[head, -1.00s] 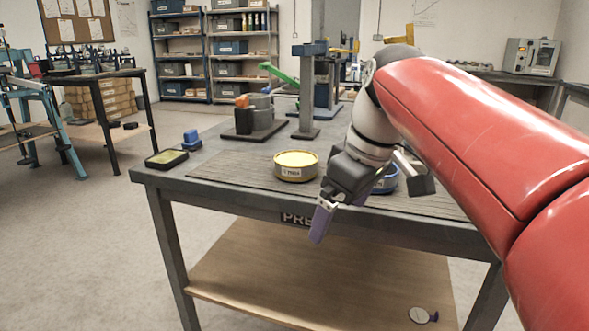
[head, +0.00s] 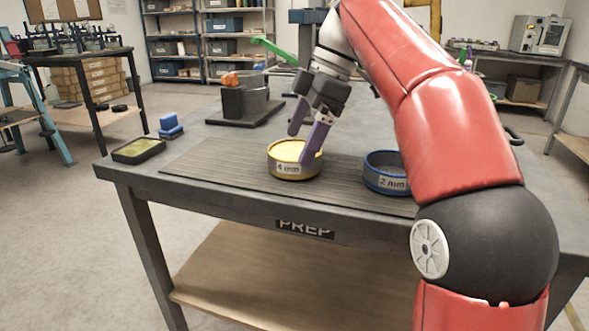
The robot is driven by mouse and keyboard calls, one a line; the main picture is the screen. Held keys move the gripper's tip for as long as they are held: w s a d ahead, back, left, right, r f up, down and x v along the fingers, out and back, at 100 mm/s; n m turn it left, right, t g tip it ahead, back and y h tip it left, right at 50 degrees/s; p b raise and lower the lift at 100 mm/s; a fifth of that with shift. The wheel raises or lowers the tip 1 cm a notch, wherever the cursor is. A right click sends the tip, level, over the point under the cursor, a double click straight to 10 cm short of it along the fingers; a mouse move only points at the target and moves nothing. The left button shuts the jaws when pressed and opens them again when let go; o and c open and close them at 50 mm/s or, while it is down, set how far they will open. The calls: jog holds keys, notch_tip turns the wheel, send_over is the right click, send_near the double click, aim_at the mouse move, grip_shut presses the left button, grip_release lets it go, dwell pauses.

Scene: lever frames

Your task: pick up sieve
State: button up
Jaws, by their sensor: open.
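Two round sieves stand on the ribbed mat of the table. The yellow sieve (head: 284,169) has a label reading "4 mm", and the blue sieve (head: 377,180), labelled "2 mm", is to its right. My gripper (head: 300,146) is open and empty, pointing down at the yellow sieve. Its near purple finger overlaps the right part of that sieve in the picture. The far finger shows just behind the sieve's back rim. I cannot tell whether either finger touches the sieve. My red arm hides some of the table behind the blue sieve.
The dark mat (head: 215,166) runs along the front of the table marked "PREP". A tray with a yellow-green pad (head: 138,150) and a blue block (head: 170,126) are at the left. A dark device with an orange part (head: 246,95) stands behind. The mat left of the yellow sieve is clear.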

aim_at(294, 150)
jog(key=x, duration=0.3)
jog(key=shift+a+f+b, duration=0.1)
jog(key=shift+a+b, duration=0.05)
jog(key=shift+b, duration=0.25)
jog(key=c, duration=1)
